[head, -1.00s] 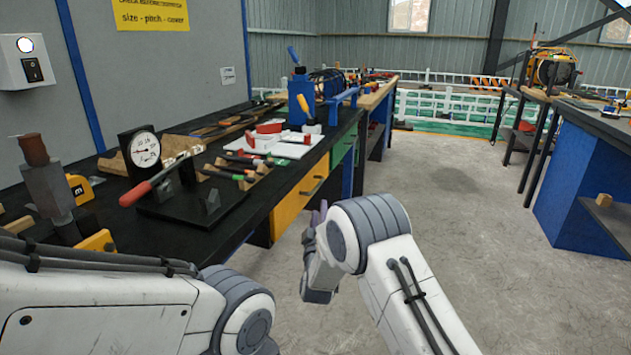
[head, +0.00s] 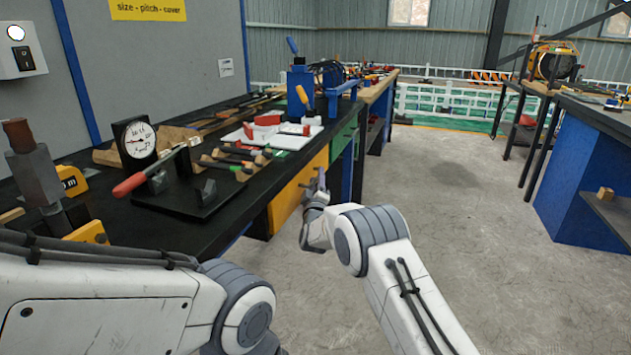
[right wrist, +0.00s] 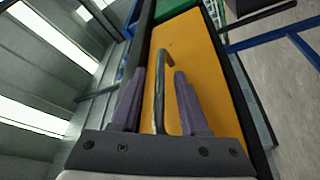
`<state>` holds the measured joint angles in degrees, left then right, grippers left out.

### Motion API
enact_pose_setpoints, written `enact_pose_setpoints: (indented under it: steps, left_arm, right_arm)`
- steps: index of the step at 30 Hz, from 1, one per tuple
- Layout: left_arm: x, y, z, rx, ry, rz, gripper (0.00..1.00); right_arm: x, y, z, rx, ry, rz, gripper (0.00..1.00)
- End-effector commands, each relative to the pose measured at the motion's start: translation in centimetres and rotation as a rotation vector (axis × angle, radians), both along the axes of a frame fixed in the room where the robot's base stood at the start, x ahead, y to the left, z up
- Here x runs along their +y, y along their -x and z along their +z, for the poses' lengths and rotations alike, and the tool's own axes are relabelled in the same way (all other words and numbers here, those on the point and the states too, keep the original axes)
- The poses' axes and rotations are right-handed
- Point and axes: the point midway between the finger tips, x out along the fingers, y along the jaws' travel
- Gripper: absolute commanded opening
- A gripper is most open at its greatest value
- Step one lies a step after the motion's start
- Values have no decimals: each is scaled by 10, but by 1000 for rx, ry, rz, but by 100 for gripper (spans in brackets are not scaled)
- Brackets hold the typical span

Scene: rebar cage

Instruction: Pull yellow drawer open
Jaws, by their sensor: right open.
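The yellow drawer (head: 288,197) is in the front of the black-topped workbench, and its face looks flush with the bench. My right gripper (head: 318,186) is at the right part of this drawer front. In the right wrist view the yellow drawer front (right wrist: 203,62) fills the middle. Its grey bar handle (right wrist: 160,88) runs between the two purple fingers of my right gripper (right wrist: 160,98). The fingers are open, with a gap on each side of the handle. My left arm shows at lower left in the head view, but its gripper is out of view.
A green drawer (head: 343,139) is beyond the yellow one. The workbench top (head: 130,220) holds a dial gauge (head: 138,140), a red-handled tool (head: 145,175) and a white tray (head: 285,140). The concrete floor (head: 450,220) to the right is clear.

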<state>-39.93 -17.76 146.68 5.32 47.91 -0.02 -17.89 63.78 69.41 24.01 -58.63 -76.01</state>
Motion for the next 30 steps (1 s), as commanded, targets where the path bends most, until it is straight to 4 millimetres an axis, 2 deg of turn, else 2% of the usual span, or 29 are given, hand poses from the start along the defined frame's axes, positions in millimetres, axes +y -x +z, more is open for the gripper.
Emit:
enact_pose_setpoints:
  steps: [7, 8, 9, 11, 30]
  left_arm:
    - [0, 0, 0, 0, 0, 0, 50]
    - [0, 0, 0, 0, 0, 0, 50]
    - [0, 0, 0, 0, 0, 0, 50]
    - [0, 0, 0, 0, 0, 0, 50]
    - [0, 0, 0, 0, 0, 0, 50]
  right_arm:
    - [0, -1, 0, 0, 0, 0, 45]
    - [0, 0, 0, 0, 0, 0, 37]
    - [0, -1, 0, 0, 0, 0, 22]
    - [1, 0, 0, -1, 0, 1, 0]
    - [2, 0, 1, -1, 0, 3, 0]
